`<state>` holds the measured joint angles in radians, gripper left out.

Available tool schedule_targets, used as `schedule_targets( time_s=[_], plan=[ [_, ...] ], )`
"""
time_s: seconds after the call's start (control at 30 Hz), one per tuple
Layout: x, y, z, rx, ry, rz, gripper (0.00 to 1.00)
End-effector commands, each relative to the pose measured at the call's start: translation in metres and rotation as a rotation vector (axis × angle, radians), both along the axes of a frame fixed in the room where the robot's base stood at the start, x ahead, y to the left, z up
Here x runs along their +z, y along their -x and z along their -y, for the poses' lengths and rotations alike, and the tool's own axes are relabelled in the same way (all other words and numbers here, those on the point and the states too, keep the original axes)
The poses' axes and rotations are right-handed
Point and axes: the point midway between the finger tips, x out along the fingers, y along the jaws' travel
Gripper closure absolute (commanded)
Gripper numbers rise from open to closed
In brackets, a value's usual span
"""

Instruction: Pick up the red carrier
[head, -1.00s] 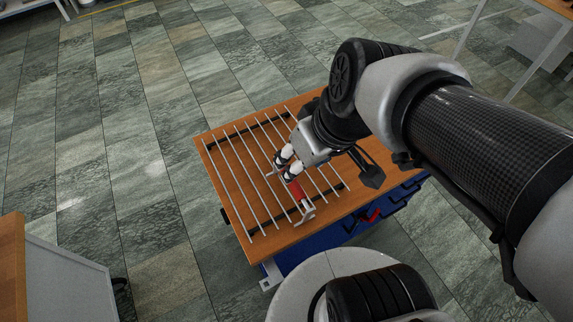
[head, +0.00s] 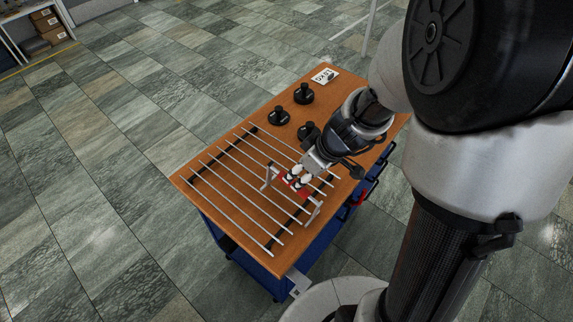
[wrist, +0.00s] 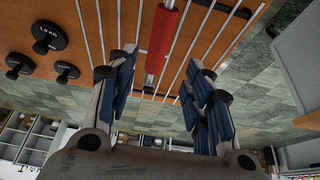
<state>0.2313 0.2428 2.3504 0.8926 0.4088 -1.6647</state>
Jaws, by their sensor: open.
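The red carrier (head: 285,188) has a red bar with pale metal brackets at its ends. It lies across a rack of metal rods (head: 232,191) on the wooden tabletop. My gripper (head: 296,180) is over the middle of the carrier and hides part of the red bar in the head view. In the wrist view the red bar (wrist: 161,45) runs up the picture, in line with the gap between my two padded fingers (wrist: 160,72). The fingers are apart, one on each side of that line, with nothing held. I cannot tell whether they touch the bar.
Three black weights, (head: 304,94), (head: 279,116) and (head: 308,131), stand on the wooden cart top (head: 240,113) behind the rack; one is close to my arm. A white label card (head: 325,75) lies at the far end. Open tiled floor surrounds the cart.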

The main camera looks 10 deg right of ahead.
Motion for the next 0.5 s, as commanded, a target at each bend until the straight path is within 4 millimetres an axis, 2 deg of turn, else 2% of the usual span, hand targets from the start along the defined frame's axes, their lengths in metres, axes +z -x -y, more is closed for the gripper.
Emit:
schedule_targets(
  time_s=[0.03, 0.1, 0.37, 0.5],
  plan=[
    [-0.014, -0.003, -0.003, 0.002, 0.0, -0.002, 0.54],
    [-0.024, -0.007, -0.006, 0.002, 0.0, -0.002, 0.54],
    [-0.04, -0.014, -0.01, 0.0, 0.0, 0.0, 0.54],
    [-0.06, -0.02, -0.011, -0.001, 0.0, -0.002, 0.54]
  ],
)
